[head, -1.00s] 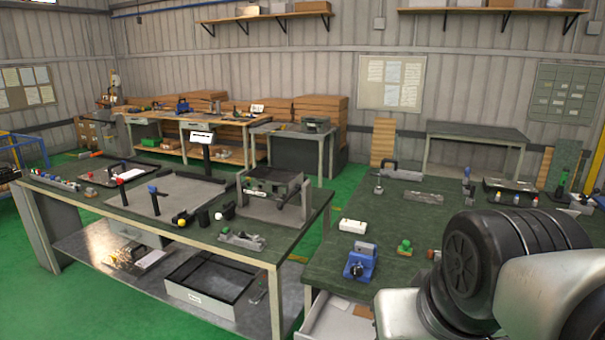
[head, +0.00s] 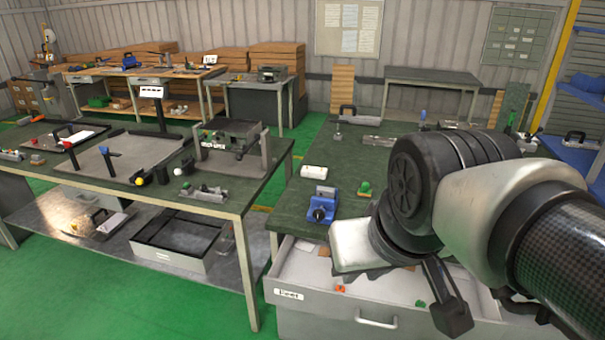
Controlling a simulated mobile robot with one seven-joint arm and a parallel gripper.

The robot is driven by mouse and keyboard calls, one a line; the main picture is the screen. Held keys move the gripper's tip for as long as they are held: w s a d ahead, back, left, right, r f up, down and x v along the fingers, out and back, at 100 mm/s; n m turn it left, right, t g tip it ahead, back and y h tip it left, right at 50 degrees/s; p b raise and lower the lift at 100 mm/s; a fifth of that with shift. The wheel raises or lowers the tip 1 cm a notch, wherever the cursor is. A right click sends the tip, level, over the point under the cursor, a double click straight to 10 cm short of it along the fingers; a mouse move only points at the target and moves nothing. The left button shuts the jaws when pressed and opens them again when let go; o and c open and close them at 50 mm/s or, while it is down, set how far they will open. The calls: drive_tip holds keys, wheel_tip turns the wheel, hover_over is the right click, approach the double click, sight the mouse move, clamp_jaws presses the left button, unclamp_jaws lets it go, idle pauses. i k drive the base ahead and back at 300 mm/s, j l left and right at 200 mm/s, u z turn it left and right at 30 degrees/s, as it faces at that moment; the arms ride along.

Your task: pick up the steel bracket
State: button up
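I cannot tell for certain which thing is the steel bracket. A flat grey metal piece (head: 357,144) lies towards the back of the right table. Another small metal piece (head: 203,193) lies near the front edge of the left table. My arm reaches in from the right of the head view, over the right table's front edge and an open drawer (head: 300,294). One dark finger of my gripper (head: 450,312) shows, pointing down in front of the drawer; the other is hidden, so its opening cannot be judged. No held thing is visible.
The drawer holds small orange pieces (head: 340,289) and a green one (head: 420,303). The green floor (head: 120,300) at front left is clear.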

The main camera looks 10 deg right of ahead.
sight(321, 192)
drive_tip(key=z, duration=0.4)
drive_tip(key=j+z, duration=0.15)
drive_tip(key=z, duration=0.25)
drive_tip(key=j+z, duration=0.1)
drive_tip(key=z, duration=0.3)
drive_tip(key=j+z, duration=0.1)
drive_tip(key=z, duration=0.3)
drive_tip(key=j+z, duration=0.1)
drive_tip(key=z, duration=0.3)
drive_tip(key=k+j+z, duration=0.1)
drive_tip(key=j+z, duration=0.2)
drive_tip(key=k+j+z, duration=0.1)
drive_tip(key=j+z, duration=0.25)
drive_tip(key=k+j+z, duration=0.15)
drive_tip(key=j+z, duration=0.15)
drive_tip(key=k+j+z, duration=0.15)
drive_tip(key=k+j, duration=0.15)
drive_tip(key=j, duration=0.2)
drive_tip(key=k+j+z, duration=0.15)
drive_tip(key=k+j, duration=0.3)
drive_tip(key=j, duration=0.55)
drive_tip(key=k+j, duration=0.15)
drive_tip(key=j, duration=0.2)
